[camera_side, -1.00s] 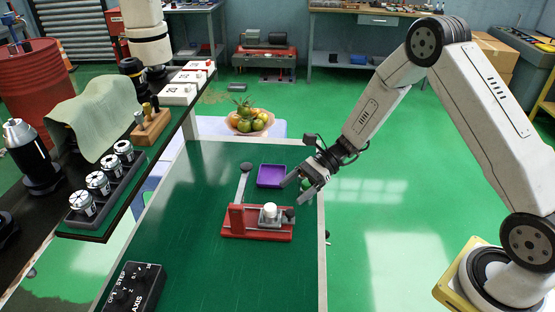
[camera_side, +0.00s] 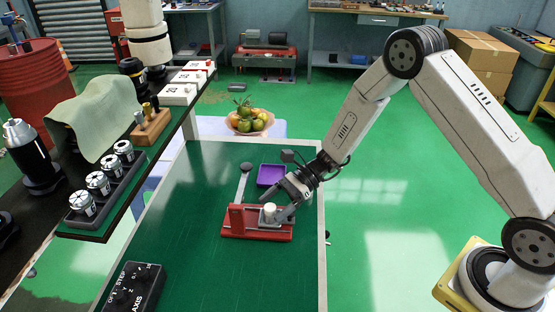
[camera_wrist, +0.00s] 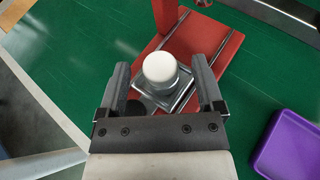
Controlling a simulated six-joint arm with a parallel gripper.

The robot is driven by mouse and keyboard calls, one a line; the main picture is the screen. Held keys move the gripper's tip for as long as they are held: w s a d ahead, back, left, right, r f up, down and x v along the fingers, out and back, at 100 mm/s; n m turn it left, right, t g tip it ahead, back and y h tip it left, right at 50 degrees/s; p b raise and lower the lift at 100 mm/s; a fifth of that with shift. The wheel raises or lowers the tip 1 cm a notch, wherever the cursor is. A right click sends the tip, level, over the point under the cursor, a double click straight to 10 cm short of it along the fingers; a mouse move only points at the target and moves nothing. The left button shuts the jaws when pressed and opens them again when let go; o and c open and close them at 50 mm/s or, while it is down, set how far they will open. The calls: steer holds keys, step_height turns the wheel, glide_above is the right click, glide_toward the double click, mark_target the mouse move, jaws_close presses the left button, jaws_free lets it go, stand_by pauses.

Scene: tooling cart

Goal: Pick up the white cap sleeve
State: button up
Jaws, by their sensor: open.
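The white cap sleeve (camera_side: 270,208) stands upright on a grey metal holder on the red fixture (camera_side: 231,233). In the wrist view the cap sleeve (camera_wrist: 160,67) shows its round white top, with the square metal plate (camera_wrist: 181,96) under it. My gripper (camera_side: 277,205) is close to it, reaching in from the upper right in the side view. In the wrist view my gripper (camera_wrist: 162,80) is open, with one finger to each side of the cap sleeve and gaps between. The lower part of the sleeve is partly hidden.
A purple tray (camera_side: 271,174) lies behind the fixture on the green table (camera_side: 190,235). A grey lever (camera_side: 243,184) rises from the fixture. A black control box (camera_side: 132,288) lies at the front left. A fruit bowl (camera_side: 249,122) stands beyond the table.

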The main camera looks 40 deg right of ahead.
steer(key=shift+w+a+f, duration=0.1)
steer(key=shift+a+f, duration=0.2)
steer(key=shift+a, duration=0.35)
jaws_close()
